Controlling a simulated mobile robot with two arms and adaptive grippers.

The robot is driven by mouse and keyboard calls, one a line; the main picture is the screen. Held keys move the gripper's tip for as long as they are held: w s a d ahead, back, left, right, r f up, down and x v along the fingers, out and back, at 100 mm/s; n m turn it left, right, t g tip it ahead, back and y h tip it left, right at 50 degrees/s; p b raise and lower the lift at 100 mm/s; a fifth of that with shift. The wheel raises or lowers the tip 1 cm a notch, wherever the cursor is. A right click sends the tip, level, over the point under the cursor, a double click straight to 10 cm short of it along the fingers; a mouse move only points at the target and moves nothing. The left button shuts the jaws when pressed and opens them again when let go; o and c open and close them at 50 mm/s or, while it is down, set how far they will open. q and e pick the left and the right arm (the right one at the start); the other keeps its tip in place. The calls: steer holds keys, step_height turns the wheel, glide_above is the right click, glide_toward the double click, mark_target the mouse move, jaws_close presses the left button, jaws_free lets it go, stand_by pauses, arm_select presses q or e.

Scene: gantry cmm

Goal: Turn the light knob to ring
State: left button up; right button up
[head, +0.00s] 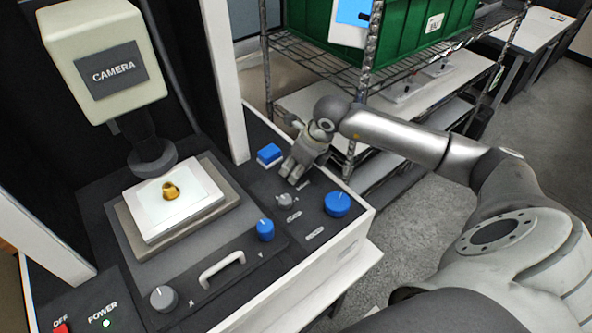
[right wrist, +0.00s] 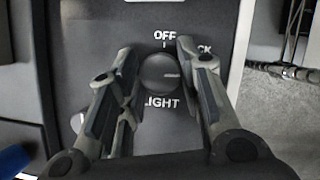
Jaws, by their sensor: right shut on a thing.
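The light knob (right wrist: 158,74) is a dark round knob on the black panel, with "LIGHT" below it and "OFF" above it in the right wrist view. A label ending in "CK" shows at its upper right. A pale mark on the knob points to the right. My right gripper (right wrist: 158,76) has a finger on each side of the knob and is shut on it. In the head view my right gripper (head: 291,175) reaches down to the panel and hides this knob. A "ring" label cannot be read. My left gripper is not in view.
Near my right gripper are a blue button (head: 269,153), a small grey knob (head: 284,200) and a large blue knob (head: 337,204). The camera head (head: 103,60) hangs over the stage with a brass part (head: 170,190). A wire rack (head: 330,75) stands behind.

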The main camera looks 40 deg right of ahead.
steer(key=shift+w+r+m, duration=0.1)
steer(key=shift+r+m, duration=0.05)
steer(key=shift+m, duration=0.35)
steer(key=o, duration=1)
steer(key=shift+o, duration=0.2)
steer(key=v, duration=1.2)
steer(key=shift+a, duration=0.25)
